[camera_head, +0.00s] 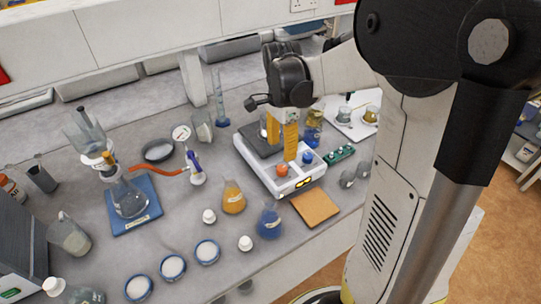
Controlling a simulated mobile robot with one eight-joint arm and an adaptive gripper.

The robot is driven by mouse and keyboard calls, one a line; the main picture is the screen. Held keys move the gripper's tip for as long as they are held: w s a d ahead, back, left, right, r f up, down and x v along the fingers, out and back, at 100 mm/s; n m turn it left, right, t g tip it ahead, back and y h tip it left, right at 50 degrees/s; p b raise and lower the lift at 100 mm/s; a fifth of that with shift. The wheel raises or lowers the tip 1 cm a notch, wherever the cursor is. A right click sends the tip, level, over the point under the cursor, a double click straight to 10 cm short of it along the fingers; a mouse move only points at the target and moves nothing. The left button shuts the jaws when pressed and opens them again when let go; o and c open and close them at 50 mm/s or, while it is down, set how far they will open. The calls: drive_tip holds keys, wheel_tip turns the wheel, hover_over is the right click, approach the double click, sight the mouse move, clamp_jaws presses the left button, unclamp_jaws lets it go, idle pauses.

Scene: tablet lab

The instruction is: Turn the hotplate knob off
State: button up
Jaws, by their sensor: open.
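The white hotplate (285,188) stands on the bench at the centre, with a dark top plate (250,139). Its front panel carries an orange-red knob (282,169) and a blue knob (307,157). Both are small, and their turned positions cannot be made out. My gripper (281,151) points down over the hotplate with its yellow fingers apart and nothing seen between them. The fingertips appear just behind the knobs, closest to the orange-red one. Whether they touch anything cannot be told. The right finger hides part of the panel and top plate.
A clear vessel (263,128) shows behind the left finger. An orange flask (233,197) and a blue flask (270,222) stand in front on the left. A brown pad (315,207) lies in front, and a green rack (340,154) stands to the right. A shelf overhangs the back.

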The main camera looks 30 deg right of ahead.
sight(281, 169)
wheel_tip(281, 169, down, 9)
drive_tip(key=shift+s+r+b, duration=0.1)
drive_tip(key=shift+r+b, duration=0.05)
drive_tip(key=shift+b, duration=1.1)
clamp_jaws()
